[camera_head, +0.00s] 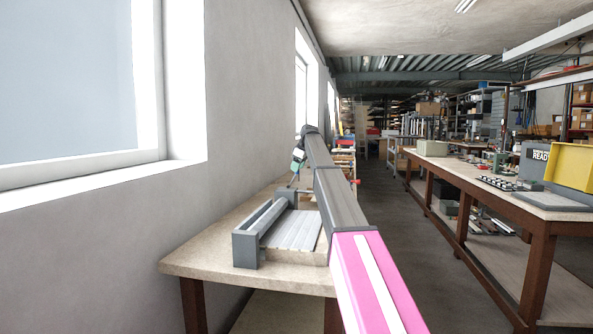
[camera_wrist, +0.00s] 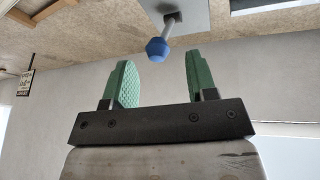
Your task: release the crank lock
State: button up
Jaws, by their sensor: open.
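In the wrist view, my gripper (camera_wrist: 159,72) has two green ribbed fingers spread wide apart with nothing between their pads. A blue knob (camera_wrist: 157,49) on a short grey shaft lies just beyond the fingertips, roughly in line with the gap. The shaft comes from a grey plate (camera_wrist: 190,14) at the top edge. The knob may be the crank lock; no label shows.
A wooden bench (camera_head: 205,257) stands along the left wall, bearing a grey fixture (camera_head: 246,250) with pale slats. The wall and window frame (camera_head: 185,80) are close on the left. A longer workbench (camera_head: 470,178) with a yellow bin (camera_head: 571,166) stands right, across an open aisle.

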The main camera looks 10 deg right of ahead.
jog(key=v, duration=0.9)
